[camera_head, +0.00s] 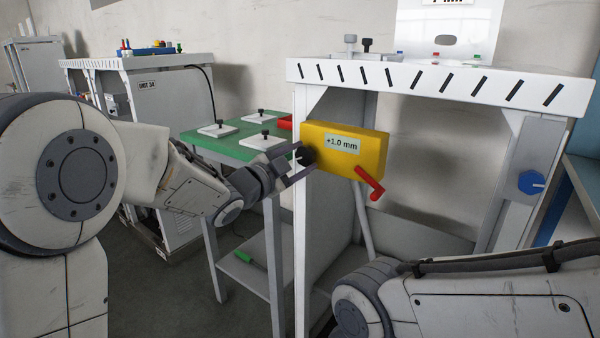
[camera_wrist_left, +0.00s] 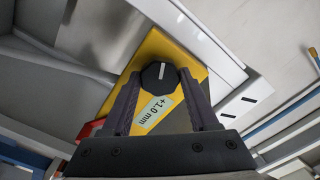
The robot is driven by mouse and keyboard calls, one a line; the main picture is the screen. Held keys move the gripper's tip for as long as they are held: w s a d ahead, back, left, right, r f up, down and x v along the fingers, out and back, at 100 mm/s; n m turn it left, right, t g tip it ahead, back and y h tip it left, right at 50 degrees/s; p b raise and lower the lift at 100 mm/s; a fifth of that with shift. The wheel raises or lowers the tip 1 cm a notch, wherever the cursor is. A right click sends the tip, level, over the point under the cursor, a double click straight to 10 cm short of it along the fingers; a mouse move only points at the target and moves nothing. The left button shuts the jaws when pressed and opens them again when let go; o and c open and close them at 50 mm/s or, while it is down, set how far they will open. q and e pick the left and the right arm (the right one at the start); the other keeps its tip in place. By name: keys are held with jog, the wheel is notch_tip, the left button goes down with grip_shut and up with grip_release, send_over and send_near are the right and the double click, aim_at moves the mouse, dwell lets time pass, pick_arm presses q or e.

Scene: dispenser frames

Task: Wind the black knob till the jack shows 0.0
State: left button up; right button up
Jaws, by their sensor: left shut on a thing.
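The yellow jack (camera_head: 352,150) is mounted at the left front corner of the white frame. Its label reads +1.0 mm in both views; the jack also shows in the left wrist view (camera_wrist_left: 195,75). The black knob (camera_head: 307,156) is on the jack's left part. It shows in the left wrist view (camera_wrist_left: 158,77) as a dark faceted disc with a white line. My left gripper (camera_head: 299,164) reaches in from the left and is shut on the black knob, one finger on each side. In the wrist view its fingers (camera_wrist_left: 160,95) flank the knob. My right gripper is out of view.
A red handle (camera_head: 369,184) sticks out at the jack's lower right. A blue knob (camera_head: 531,183) is on the frame's right leg. A green table (camera_head: 215,143) with small white plates stands behind my left gripper. My right forearm fills the lower right.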

pick_arm(q)
jog(key=m+b, duration=0.4)
jog(key=shift+f, duration=0.15)
jog(key=shift+m+b, duration=1.3)
jog(key=shift+m, duration=0.3)
jog(key=shift+r, duration=0.2)
jog(key=o, duration=1.4)
jog(key=shift+c, duration=0.2)
jog(key=p+v, duration=0.1)
jog(key=v, duration=0.9)
jog(key=shift+s, duration=0.15)
jog(key=shift+a, duration=0.1)
